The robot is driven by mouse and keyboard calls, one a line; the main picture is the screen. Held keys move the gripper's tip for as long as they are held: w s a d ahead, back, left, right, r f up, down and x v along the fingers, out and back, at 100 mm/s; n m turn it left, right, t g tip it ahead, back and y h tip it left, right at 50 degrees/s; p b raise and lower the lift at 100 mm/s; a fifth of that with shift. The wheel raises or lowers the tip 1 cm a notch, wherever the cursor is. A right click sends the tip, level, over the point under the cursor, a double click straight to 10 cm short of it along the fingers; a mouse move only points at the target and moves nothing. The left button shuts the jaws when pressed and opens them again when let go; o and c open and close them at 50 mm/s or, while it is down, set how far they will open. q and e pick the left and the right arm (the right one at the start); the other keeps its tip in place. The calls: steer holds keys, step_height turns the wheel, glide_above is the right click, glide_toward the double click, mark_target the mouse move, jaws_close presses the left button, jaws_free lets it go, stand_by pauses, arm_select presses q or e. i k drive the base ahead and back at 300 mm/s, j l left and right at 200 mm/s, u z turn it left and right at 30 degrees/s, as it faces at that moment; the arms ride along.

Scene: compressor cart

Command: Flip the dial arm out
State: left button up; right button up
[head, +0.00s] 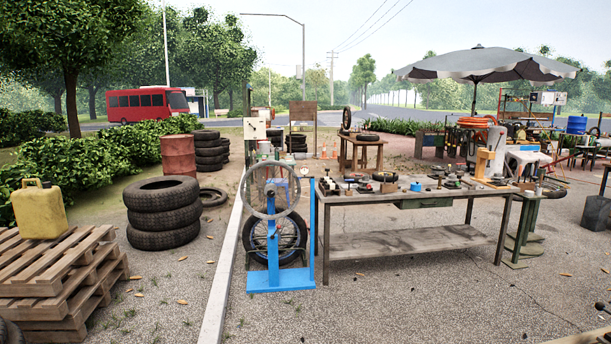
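A blue stand (273,252) with a flat base stands on the paving left of the workbench. A bare grey wheel rim (244,200) sits upright at its top. A tall thin blue post (312,235) rises at the stand's right side. I cannot make out a dial arm for certain; any small part near the rim is too small to tell.
A workbench (350,199) covered with small tools stands right of the stand. A spoked wheel with a tyre is behind the stand. Stacked tyres (163,222), pallets (40,285) and a yellow can (40,209) are at left.

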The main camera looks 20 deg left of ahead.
mark_target(302, 169)
steer(key=i+j+u, duration=0.35)
steer(key=i, duration=0.25)
steer(key=i+j, duration=0.1)
steer(key=i, duration=0.45)
steer(key=i+j, duration=0.15)
steer(key=i, duration=0.45)
steer(key=i+j, duration=0.1)
steer(key=i, duration=0.45)
steer(key=i+l+u, duration=0.1)
steer(key=i, duration=0.45)
steer(key=i+l+u, duration=0.1)
steer(key=i, duration=0.45)
steer(key=i+l+u, duration=0.1)
steer(key=i+l, duration=0.2)
steer(key=i, duration=0.25)
steer(key=i+l+u, duration=0.25)
steer(key=u, duration=0.2)
steer(key=i+l+u, duration=0.25)
steer(key=u, duration=0.25)
steer(key=i+l+u, duration=0.15)
steer(key=l+u, duration=0.3)
steer(key=i+l+u, duration=0.1)
steer(key=l+u, duration=0.75)
steer(key=l, duration=0.3)
steer(key=k+l+u, duration=0.15)
steer(key=l+u, duration=0.2)
steer(key=l, duration=0.3)
